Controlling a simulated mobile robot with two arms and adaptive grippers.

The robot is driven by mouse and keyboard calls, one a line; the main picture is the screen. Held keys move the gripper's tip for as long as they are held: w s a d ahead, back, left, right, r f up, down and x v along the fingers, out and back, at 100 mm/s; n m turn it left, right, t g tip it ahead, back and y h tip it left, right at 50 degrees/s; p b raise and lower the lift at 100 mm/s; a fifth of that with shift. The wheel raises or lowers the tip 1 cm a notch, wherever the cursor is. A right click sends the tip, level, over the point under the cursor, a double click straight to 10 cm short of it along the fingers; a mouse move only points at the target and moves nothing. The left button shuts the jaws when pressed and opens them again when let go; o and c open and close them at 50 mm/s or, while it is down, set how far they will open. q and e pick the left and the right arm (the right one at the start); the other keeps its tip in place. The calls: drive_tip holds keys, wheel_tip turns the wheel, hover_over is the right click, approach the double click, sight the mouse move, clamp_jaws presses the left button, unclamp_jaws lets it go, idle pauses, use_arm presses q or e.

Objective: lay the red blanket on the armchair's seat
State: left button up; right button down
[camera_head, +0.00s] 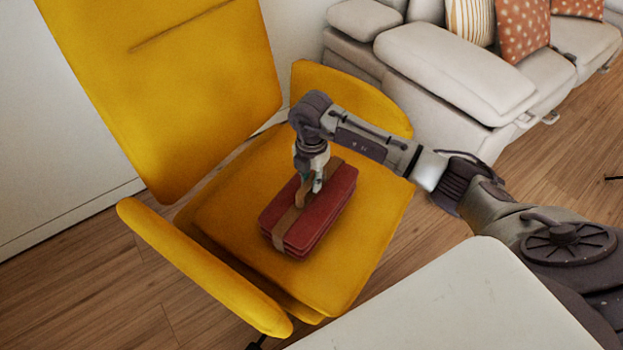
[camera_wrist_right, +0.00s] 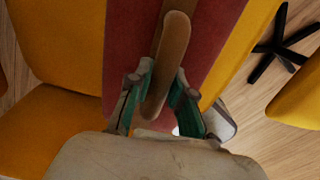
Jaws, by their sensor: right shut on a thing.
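The red blanket (camera_head: 326,214) is folded into a flat bundle with a brown strap and a brown handle on top. In the head view it lies flat over the middle of the yellow armchair's seat (camera_head: 232,215). It looks to be on the cushion, though its underside is hidden. My right gripper (camera_head: 311,183) reaches down over it and is shut on the brown handle (camera_wrist_right: 172,60). In the right wrist view the green-padded fingers (camera_wrist_right: 158,98) sit on both sides of the handle, with the red cloth (camera_wrist_right: 205,35) behind. My left gripper is not in view.
The armchair has a tall backrest (camera_head: 170,80) and two armrests, one at the front left (camera_head: 205,265) and one at the back right (camera_head: 350,92). A pale tabletop (camera_head: 450,305) fills the bottom right. A light sofa (camera_head: 450,70) with cushions stands at the back right.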

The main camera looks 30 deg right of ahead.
drive_tip(key=c, duration=1)
unclamp_jaws()
drive_tip(key=shift+c, duration=0.2)
drive_tip(key=shift+r, duration=0.1)
use_arm(q)
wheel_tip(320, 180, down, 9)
drive_tip(key=p, duration=0.2)
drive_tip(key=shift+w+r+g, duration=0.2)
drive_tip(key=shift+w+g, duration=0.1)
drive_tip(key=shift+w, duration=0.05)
use_arm(e)
wheel_tip(320, 180, up, 12)
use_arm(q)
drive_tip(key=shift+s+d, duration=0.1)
use_arm(e)
drive_tip(key=shift+s, duration=0.1)
